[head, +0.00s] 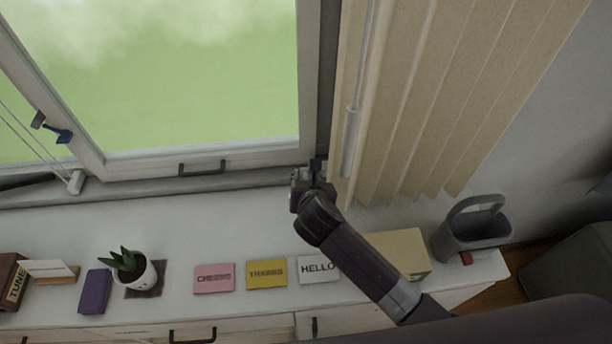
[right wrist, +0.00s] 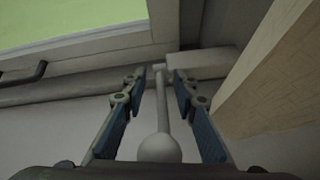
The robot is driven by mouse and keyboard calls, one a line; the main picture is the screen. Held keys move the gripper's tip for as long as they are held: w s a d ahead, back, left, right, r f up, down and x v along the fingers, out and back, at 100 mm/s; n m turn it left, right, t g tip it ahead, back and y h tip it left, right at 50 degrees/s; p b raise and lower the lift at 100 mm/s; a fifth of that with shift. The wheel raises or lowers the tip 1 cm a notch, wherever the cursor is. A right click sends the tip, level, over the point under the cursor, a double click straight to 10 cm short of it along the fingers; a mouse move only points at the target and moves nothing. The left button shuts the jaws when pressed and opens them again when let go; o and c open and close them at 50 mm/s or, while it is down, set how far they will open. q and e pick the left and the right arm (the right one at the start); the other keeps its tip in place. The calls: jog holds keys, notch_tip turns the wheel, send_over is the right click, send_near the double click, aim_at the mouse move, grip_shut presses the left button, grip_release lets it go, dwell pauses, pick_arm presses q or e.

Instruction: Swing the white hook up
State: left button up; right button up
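The white hook (right wrist: 162,110) shows in the right wrist view as a thin pale rod with a round ball end towards me. Its far end meets a white block by the window sill. My right gripper (right wrist: 160,85) is open, with one blue-padded finger on each side of the rod and a gap on both sides. In the head view, my right gripper (head: 312,178) is at the lower right corner of the window, beside the curtain. It hides the hook there. My left gripper is not in view.
A beige curtain (head: 430,100) hangs close to the right of my right gripper. The white cabinet top (head: 230,230) holds pink, yellow and white cards, a potted plant (head: 132,270), a beige box (head: 402,250) and a grey basket (head: 475,230). The window frame (head: 200,165) has a dark handle.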

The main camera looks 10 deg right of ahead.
jog(key=v, duration=1.2)
dwell(0.4)
